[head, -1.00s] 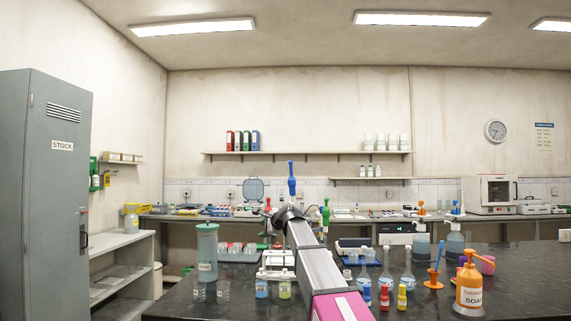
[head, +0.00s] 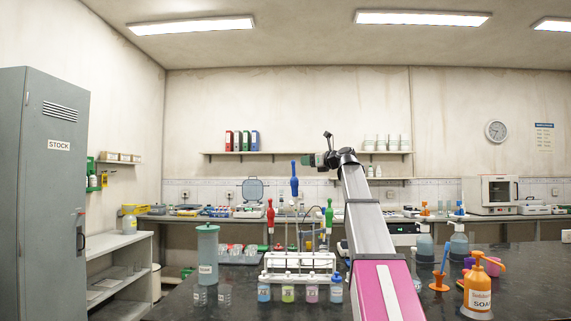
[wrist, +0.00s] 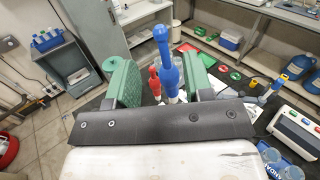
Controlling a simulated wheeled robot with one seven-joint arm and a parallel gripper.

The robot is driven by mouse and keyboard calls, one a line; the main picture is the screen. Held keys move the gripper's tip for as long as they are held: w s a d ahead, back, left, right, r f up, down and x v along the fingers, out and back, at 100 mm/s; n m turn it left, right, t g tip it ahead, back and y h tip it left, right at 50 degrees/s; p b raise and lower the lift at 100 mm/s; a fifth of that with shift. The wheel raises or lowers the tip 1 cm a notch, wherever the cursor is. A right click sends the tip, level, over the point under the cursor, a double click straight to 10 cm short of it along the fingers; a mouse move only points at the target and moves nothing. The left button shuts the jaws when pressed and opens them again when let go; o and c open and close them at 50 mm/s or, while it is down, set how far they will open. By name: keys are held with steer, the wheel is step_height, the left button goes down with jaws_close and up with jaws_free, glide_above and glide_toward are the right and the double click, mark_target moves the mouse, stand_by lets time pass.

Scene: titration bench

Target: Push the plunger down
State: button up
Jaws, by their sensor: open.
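A blue pipette-like tool (head: 294,182) with a knob at its top stands upright on the bench, and it also shows in the wrist view (wrist: 166,58). Its knob looks like the plunger. A red one (head: 270,217) and a green one (head: 329,214) stand lower on either side. My gripper (head: 309,160) is open, level with or just above the blue top and to its right in the head view. In the wrist view its green-padded fingers (wrist: 158,78) are spread, with the blue tool showing between them. I cannot tell how far apart they are in depth.
A white rack (head: 300,262) with several small bottles in front of it stands below my arm. A grey-green canister (head: 207,255) is to the left. An orange soap pump bottle (head: 479,290) stands at the right.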

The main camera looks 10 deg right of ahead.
mark_target(293, 165)
steer(key=x, duration=1)
steer(key=shift+w+a, duration=0.15)
steer(key=shift+w, duration=0.05)
jaws_close()
steer(key=shift+f, duration=0.15)
